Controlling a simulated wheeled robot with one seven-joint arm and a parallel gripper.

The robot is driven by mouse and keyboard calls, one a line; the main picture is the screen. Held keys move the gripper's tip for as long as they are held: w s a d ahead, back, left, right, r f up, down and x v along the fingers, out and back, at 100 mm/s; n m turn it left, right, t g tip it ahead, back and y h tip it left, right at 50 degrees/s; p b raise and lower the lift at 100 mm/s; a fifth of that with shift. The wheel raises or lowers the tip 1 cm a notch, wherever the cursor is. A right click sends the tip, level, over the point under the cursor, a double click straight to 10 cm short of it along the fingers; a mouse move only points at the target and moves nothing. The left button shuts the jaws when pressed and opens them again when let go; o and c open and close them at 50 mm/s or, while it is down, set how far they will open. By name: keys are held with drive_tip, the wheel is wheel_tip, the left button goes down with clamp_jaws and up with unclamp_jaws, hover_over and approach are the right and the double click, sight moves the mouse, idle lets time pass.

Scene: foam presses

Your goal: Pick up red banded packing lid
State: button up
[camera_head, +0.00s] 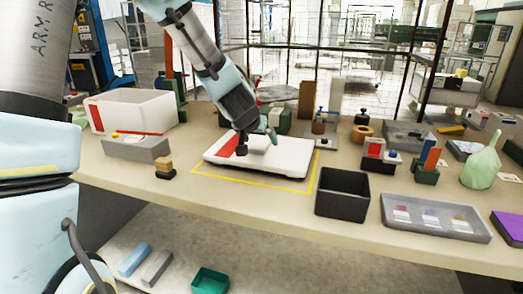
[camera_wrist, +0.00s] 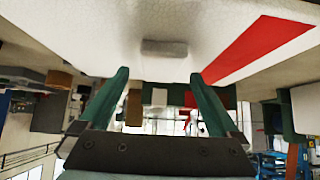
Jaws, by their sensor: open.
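The red banded packing lid (camera_head: 285,160) is a white slab lying flat on the worktop inside a yellow outline, with a red band near its left end. In the wrist view the white lid (camera_wrist: 90,30) fills the top, with its red band at right and a small pale raised grip (camera_wrist: 165,48) in the middle. My gripper (camera_head: 257,143) is open over the lid. In the wrist view my gripper's (camera_wrist: 159,74) two green fingers point toward the lid, one tip on each side of the grip. Whether the fingers touch the lid cannot be told.
A white box with a red stripe (camera_head: 150,108) stands at the left, behind a grey block (camera_head: 135,149). An open black bin (camera_head: 342,190) stands to the lid's right. A grey sample tray (camera_head: 437,216) and green bag (camera_head: 481,168) are farther right. The worktop's front strip is mostly clear.

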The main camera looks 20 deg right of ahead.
drive_tip(key=shift+w+d+f, duration=0.25)
drive_tip(key=shift+w+f, duration=0.05)
drive_tip(key=shift+f, duration=0.1)
drive_tip(key=shift+c, duration=0.3)
drive_tip(key=c, duration=1.4)
